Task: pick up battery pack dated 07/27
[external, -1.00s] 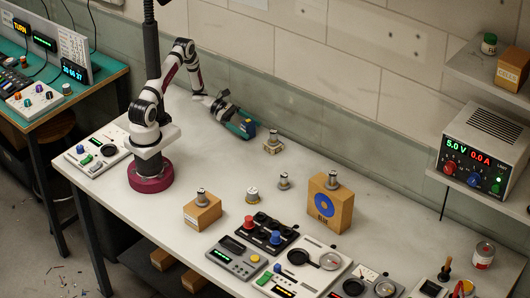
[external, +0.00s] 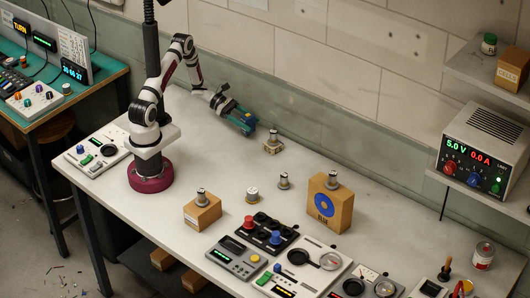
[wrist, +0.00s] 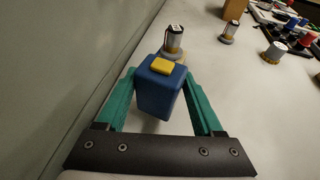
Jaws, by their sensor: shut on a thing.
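My gripper (external: 245,122) is shut on a blue battery pack with a yellow top piece. The blue pack (wrist: 158,92) sits between the green fingers in the wrist view, and it shows small at the gripper's end in the external view (external: 250,130). It is held above the bench near the back wall. I cannot read any date on it. A small cylinder with a pale label (wrist: 174,38) stands just beyond the pack in the wrist view, on a low block; in the external view it is to the right of my gripper (external: 272,142).
Several labelled cylinders stand on the bench, one on a wooden block (external: 202,211) and one on a taller box with a blue disc (external: 330,203). Control panels (external: 237,256) line the front. A power supply (external: 482,150) sits at the right. The back wall is close to my gripper.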

